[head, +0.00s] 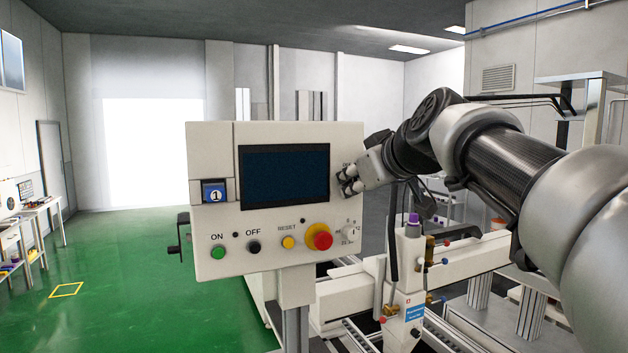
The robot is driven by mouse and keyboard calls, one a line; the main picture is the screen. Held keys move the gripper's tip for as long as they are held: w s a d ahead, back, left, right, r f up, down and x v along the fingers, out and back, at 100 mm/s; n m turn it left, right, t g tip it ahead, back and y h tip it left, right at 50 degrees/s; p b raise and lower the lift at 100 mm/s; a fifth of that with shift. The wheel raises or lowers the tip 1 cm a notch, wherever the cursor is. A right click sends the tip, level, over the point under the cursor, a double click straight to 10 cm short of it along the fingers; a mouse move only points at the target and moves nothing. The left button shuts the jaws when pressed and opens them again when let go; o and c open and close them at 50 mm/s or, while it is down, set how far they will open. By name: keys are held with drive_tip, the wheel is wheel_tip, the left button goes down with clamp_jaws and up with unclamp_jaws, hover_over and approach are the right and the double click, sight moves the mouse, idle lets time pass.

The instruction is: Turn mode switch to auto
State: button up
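The control panel (215,250) is a cream box with a dark screen (284,176). A small pale rotary switch (351,232) sits at its lower right corner, with tiny lettering around it that is too small to read fully; I take it as the mode switch. I cannot tell which position it points to. My gripper (346,181) is at the panel's right side, above the rotary switch and apart from it.
A red emergency button (319,237) on a yellow base sits just left of the switch. A yellow RESET button (288,242), a black OFF button (254,247) and a green ON button (218,252) follow leftward. The conveyor machinery (360,296) stands behind at right.

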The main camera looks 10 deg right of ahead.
clamp_jaws()
drive_tip(key=shift+d+m+y, duration=0.2)
drive_tip(key=shift+m+y, duration=0.5)
drive_tip(key=shift+m, duration=0.3)
drive_tip(key=m+g+y, duration=0.1)
drive_tip(key=m+y, duration=0.1)
drive_tip(key=m, duration=0.1)
drive_tip(key=shift+w+d+b, duration=0.1)
drive_tip(key=shift+d+b, duration=0.05)
drive_tip(key=shift+b, duration=0.25)
drive_tip(key=m+y, duration=0.1)
drive_tip(key=m, duration=0.1)
drive_tip(key=m+y+b, duration=0.1)
drive_tip(key=shift+d+f+m+y, duration=0.15)
drive_tip(key=shift+m+y, duration=0.15)
drive_tip(key=shift+m, duration=0.1)
drive_tip(key=shift+w+f+m+y+b, duration=0.1)
drive_tip(key=shift+m+y+b, duration=0.95)
drive_tip(key=shift+m, duration=0.95)
drive_tip(key=shift+t, duration=0.3)
